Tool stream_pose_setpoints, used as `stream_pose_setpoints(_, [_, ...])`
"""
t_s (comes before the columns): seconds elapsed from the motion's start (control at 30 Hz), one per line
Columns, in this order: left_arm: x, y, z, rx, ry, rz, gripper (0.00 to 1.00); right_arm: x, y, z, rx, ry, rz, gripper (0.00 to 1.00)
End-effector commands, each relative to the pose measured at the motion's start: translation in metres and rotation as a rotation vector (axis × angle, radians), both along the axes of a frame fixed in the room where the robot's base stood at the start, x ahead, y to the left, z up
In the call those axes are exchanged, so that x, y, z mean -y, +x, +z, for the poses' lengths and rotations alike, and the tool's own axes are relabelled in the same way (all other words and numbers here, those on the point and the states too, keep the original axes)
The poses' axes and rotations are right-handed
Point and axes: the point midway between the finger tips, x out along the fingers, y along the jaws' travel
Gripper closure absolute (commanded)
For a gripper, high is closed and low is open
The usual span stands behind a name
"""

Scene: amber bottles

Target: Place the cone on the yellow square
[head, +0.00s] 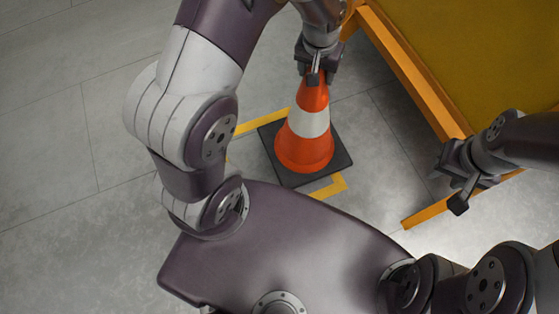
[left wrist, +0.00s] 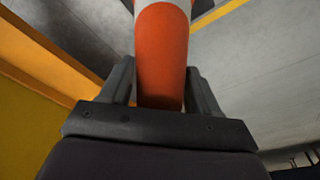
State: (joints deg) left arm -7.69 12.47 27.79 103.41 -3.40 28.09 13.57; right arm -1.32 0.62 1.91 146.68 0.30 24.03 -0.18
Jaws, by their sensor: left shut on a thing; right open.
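The orange cone (head: 304,146) has a white band and a dark square base (head: 339,161). It stands upright over the yellow square (head: 329,189), whose yellow lines show on the floor around the base; part of the outline is hidden by the base and my arm. My left gripper (head: 314,76) is shut on the cone's tip from above. In the left wrist view, the cone (left wrist: 161,60) sits between the two fingers of my left gripper (left wrist: 162,88). My right gripper (head: 456,190) is open and empty, right of the cone. Whether the base touches the floor I cannot tell.
Grey tiled floor (head: 60,120) is clear on the left.

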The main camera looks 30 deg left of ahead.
Motion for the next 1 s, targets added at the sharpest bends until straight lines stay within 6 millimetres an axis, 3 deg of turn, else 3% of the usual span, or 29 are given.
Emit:
stream_pose_setpoints(0.03, [0.007, -0.003, -0.013, 0.005, 0.000, 0.003, 1.00, 0.000, 0.000, -0.016, 0.000, 0.000, 0.000, 0.57])
stream_pose_setpoints(0.27, [0.015, -0.013, -0.024, 0.007, -0.001, 0.027, 1.00, 0.000, 0.000, -0.030, 0.000, 0.000, 0.000, 0.57])
stream_pose_setpoints(0.47, [-0.010, -0.011, -0.041, 0.007, -0.001, 0.032, 1.00, 0.000, 0.000, -0.044, 0.001, 0.000, 0.000, 0.57])
stream_pose_setpoints(0.8, [-0.076, -0.006, -0.082, 0.006, 0.000, 0.032, 1.00, 0.000, 0.000, -0.081, 0.000, 0.000, 0.000, 0.57])
stream_pose_setpoints(1.0, [-0.096, -0.004, -0.090, 0.007, 0.000, 0.028, 1.00, 0.000, 0.000, -0.088, 0.000, 0.000, 0.000, 0.57])
